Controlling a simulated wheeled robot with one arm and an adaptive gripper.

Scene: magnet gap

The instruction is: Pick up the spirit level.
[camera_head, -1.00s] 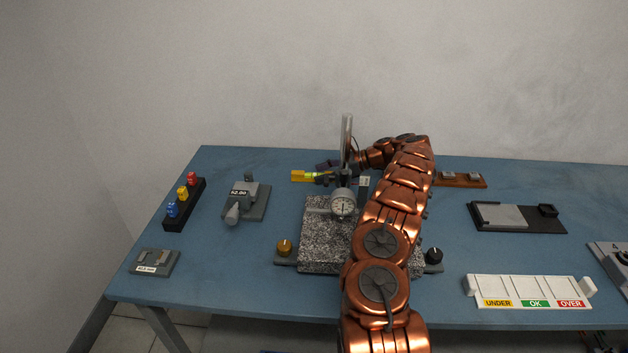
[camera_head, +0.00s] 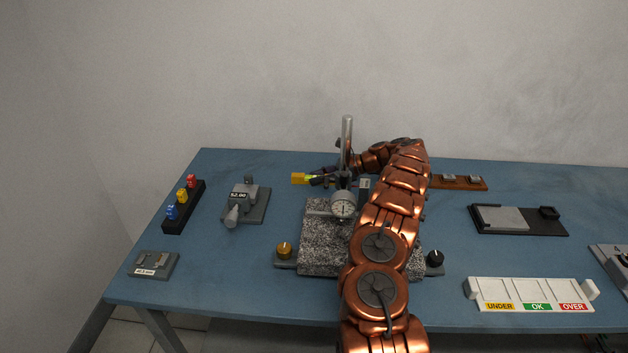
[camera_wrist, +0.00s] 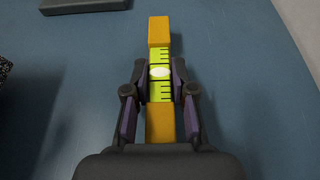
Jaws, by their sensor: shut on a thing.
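The spirit level is a yellow bar with a green vial. In the wrist view the spirit level (camera_wrist: 159,32) runs lengthwise between the fingers, its bubble showing as a pale oval. My gripper (camera_wrist: 160,82) is shut on it around the vial, one finger on each side. I cannot tell whether it is clear of the blue table. In the head view the yellow end of the spirit level (camera_head: 299,178) shows behind the dial gauge stand, and my gripper (camera_head: 320,180) is partly hidden by the stand's post.
The dial gauge (camera_head: 343,205) and its post (camera_head: 347,140) stand on a speckled granite block (camera_head: 320,245) in front of my gripper. A micrometer stand (camera_head: 248,203) and a black rack (camera_head: 184,207) with coloured pieces are at left. Blue table (camera_head: 215,165) is bare at back left.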

